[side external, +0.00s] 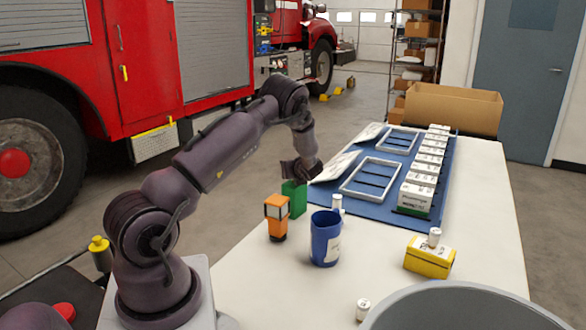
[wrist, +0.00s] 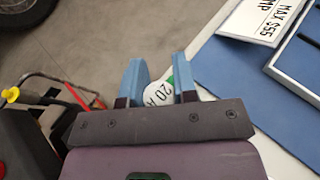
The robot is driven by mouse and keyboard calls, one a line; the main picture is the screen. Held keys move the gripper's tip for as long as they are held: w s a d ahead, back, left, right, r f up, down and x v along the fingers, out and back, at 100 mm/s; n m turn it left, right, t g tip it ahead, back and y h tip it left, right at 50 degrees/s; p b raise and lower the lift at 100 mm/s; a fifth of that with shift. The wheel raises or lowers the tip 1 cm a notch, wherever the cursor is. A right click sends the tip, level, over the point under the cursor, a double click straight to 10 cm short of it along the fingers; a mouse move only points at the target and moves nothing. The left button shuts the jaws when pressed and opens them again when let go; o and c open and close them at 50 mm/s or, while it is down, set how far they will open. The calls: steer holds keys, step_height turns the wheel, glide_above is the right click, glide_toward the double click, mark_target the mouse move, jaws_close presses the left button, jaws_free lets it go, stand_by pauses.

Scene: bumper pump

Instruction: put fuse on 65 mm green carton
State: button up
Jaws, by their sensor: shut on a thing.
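The green carton (side external: 295,199) stands on the white table, behind and right of an orange block. My gripper (side external: 299,180) is right above its top in the side view. In the wrist view my gripper (wrist: 160,85) is shut on a white round-ended fuse (wrist: 158,98) marked "20 A", held between the two blue fingers. A sliver of green shows beside the fuse there. The gripper hides the fuse in the side view, so I cannot tell whether it touches the carton.
An orange block (side external: 277,218) and blue cup (side external: 325,240) stand close in front. White cylinders stand behind the cup, on a yellow box (side external: 429,260) and at the front (side external: 363,309). A blue mat (side external: 330,203) bears frames and white boxes. A grey round rim (side external: 470,305) fills the front right.

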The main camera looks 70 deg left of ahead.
steer(key=shift+f, duration=0.1)
steer(key=o, duration=0.9)
